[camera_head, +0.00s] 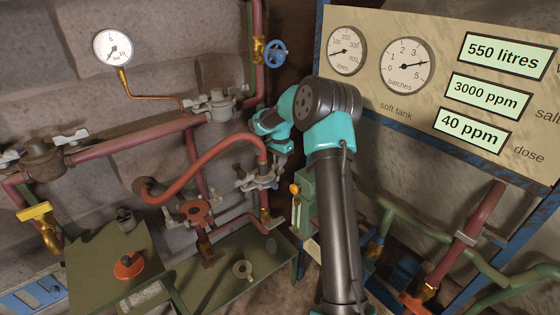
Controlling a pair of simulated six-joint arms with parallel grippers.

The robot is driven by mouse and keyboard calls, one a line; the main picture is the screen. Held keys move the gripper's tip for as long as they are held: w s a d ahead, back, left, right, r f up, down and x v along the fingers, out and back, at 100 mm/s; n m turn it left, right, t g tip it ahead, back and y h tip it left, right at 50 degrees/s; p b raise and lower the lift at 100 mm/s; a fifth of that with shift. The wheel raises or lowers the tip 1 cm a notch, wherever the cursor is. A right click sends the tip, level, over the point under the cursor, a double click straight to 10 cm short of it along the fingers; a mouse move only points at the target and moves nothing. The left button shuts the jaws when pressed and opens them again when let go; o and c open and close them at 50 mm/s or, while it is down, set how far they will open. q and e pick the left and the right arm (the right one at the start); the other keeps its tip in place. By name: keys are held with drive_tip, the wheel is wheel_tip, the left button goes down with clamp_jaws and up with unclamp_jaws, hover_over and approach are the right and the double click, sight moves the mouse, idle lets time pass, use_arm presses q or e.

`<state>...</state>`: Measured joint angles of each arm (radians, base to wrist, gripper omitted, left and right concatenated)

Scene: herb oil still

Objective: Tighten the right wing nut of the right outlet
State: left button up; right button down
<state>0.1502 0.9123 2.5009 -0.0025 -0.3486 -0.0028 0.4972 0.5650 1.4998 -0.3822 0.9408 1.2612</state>
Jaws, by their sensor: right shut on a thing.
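The right outlet (260,180) is a grey flanged joint where the curved red hose (205,157) comes down, near the middle of the head view. Its left wing nut (243,184) shows as a pale winged piece. My right gripper (282,161) is small and partly hidden behind my own wrist and forearm. It is at the right side of this joint, shut on the right wing nut, which it mostly covers. The nut's wings and its tightness cannot be made out. My left gripper is not in view.
A blue handwheel valve (275,53) is above my wrist, and a grey flanged joint (215,106) lies to the left. The gauge panel (440,60) stands right of my arm.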

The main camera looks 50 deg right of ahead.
drive_tip(key=shift+m, duration=1.2)
drive_tip(key=c, duration=1.1)
unclamp_jaws()
wheel_tip(320, 180, up, 12)
drive_tip(key=shift+r, duration=0.1)
